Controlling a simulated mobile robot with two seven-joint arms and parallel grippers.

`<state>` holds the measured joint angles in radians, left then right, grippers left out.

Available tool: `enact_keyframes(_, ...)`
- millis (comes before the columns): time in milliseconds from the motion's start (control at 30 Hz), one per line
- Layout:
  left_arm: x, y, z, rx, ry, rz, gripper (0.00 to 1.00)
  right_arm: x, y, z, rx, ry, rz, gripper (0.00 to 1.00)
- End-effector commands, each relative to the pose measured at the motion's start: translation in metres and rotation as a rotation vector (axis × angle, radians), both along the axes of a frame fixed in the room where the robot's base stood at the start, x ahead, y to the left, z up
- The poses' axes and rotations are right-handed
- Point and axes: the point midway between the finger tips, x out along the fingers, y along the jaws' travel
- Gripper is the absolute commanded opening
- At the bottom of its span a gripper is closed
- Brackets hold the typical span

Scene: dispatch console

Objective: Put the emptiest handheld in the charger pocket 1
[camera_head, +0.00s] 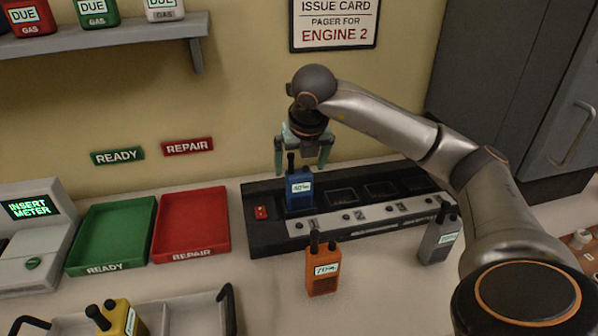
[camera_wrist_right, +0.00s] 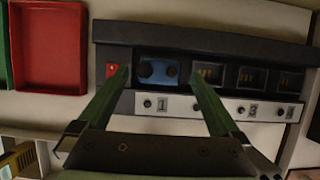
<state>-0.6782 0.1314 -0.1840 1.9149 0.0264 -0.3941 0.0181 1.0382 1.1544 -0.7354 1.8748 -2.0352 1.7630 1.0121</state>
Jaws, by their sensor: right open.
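A blue handheld (camera_head: 299,190) with a screen that seems to read 40% stands upright in pocket 1 of the black charger (camera_head: 262,232). In the right wrist view the blue handheld (camera_wrist_right: 158,72) shows from above, in the leftmost pocket. My right gripper (camera_head: 303,168) is open above the blue handheld, its fingers apart from it. An orange handheld (camera_head: 322,272) with a label of about 75% stands in front of the charger. A grey handheld (camera_head: 438,240) stands at the charger's front right; its label is too small to read. My left gripper is not in view.
The other charger pockets (camera_head: 381,189) look empty. A green READY tray (camera_head: 112,232) and a red REPAIR tray (camera_head: 190,222) lie left of the charger. A yellow handheld (camera_head: 121,318) is in a pale handled tray (camera_head: 200,318) at front left. A meter (camera_head: 35,240) stands far left.

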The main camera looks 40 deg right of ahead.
Motion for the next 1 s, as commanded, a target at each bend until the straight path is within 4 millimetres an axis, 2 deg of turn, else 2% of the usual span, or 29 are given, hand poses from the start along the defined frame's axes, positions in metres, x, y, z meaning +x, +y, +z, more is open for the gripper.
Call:
enact_keyframes(33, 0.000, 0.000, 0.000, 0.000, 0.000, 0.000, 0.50, -0.003, 0.003, 0.013, 0.002, -0.007, 0.002, 1.00)
enact_keyframes(200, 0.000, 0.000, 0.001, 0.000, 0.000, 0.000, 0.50, -0.015, 0.010, 0.046, 0.000, -0.006, 0.002, 1.00)
enact_keyframes(400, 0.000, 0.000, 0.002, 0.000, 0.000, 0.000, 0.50, -0.025, 0.015, 0.071, 0.001, -0.003, 0.001, 1.00)
enact_keyframes(567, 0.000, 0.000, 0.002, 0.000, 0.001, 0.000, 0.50, -0.028, 0.016, 0.077, 0.001, -0.001, 0.002, 1.00)
enact_keyframes(1000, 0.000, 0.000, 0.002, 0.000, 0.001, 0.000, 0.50, -0.028, 0.016, 0.077, 0.000, 0.000, 0.001, 1.00)
